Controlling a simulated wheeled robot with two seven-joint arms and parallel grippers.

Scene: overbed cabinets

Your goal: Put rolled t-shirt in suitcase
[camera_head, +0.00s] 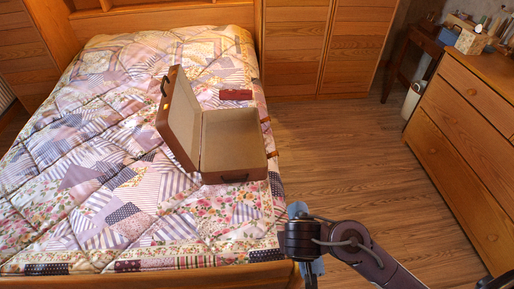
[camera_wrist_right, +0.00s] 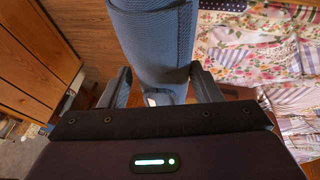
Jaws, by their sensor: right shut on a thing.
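The rolled t-shirt (camera_wrist_right: 155,45) is a blue textured roll, held between the fingers of my right gripper (camera_wrist_right: 163,88) in the right wrist view. In the head view, bits of blue (camera_head: 297,209) show around my right gripper (camera_head: 306,268), beside the bed's front right corner. Most of the roll is hidden there by the gripper and wrist. The suitcase (camera_head: 233,143) is brown with a beige lining. It lies open on the right side of the bed, its lid raised on the left, and its inside looks empty. My left gripper is not in view.
The bed (camera_head: 95,165) has a patchwork quilt and a wooden foot edge. A small dark red item (camera_head: 235,95) lies behind the suitcase. A wooden dresser (camera_head: 465,140) stands at the right. The wooden floor (camera_head: 340,140) between bed and dresser is clear.

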